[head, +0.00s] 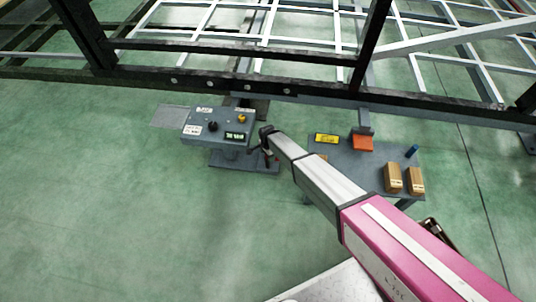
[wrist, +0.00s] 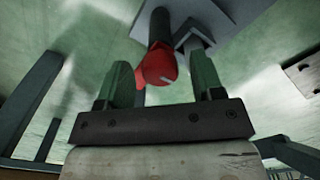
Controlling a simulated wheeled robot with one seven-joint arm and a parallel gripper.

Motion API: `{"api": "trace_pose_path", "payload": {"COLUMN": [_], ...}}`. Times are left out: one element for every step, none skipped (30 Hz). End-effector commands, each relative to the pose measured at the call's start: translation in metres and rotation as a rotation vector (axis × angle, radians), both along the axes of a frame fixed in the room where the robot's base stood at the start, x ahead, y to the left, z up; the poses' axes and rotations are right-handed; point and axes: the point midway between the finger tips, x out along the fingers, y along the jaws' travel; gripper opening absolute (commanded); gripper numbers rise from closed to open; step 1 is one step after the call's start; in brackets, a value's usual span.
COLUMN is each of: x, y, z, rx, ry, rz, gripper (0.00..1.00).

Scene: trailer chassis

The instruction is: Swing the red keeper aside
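The red keeper (wrist: 157,66) shows in the wrist view as a rounded red piece on the end of a dark cylinder (wrist: 160,27). It appears in the gap between the fingertips of my gripper (wrist: 164,78), closer to the left finger. The two fingers are spread apart, with a clear gap on the right of the red piece. I cannot tell whether the left finger touches it. In the head view my gripper (head: 268,152) is just right of the grey control box (head: 218,125), small and dark. The keeper cannot be made out there.
A grey table (head: 340,160) right of my gripper carries an orange block (head: 362,143), a yellow label (head: 327,138), brown boxes (head: 393,178) and a blue cylinder (head: 411,151). A black chassis beam (head: 200,82) runs across behind. Green floor is open at left.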

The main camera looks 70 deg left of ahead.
Motion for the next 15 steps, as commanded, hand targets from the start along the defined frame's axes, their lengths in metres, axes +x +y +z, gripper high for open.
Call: {"api": "trace_pose_path", "payload": {"x": [0.0,0.0,0.0,0.0,0.0,0.0,0.0,0.0,0.0,0.0,0.0,0.0,0.0,0.0,0.0], "y": [0.0,0.0,0.0,0.0,0.0,0.0,0.0,0.0,0.0,0.0,0.0,0.0,-0.001,-0.001,-0.001], "z": [0.0,0.0,0.0,0.001,0.001,0.003,0.004,0.005,0.008,0.011,0.015,0.02,0.024,0.028,0.034], "rx": [0.0,0.0,0.001,0.001,0.001,0.001,0.001,0.001,0.002,0.002,0.002,0.002,0.002,0.002,0.002], "ry": [0.0,-0.001,-0.001,-0.001,-0.001,-0.001,-0.001,-0.001,-0.001,-0.001,-0.001,-0.001,-0.001,-0.001,-0.001], "rz": [0.001,0.001,0.001,0.001,0.001,0.001,0.001,0.001,0.001,0.001,0.001,0.001,0.001,0.001,0.001], "gripper": [0.61,0.61,0.61,0.61,0.61,0.61,0.61,0.61,0.61,0.61,0.61,0.61,0.61,0.61,0.61]}}
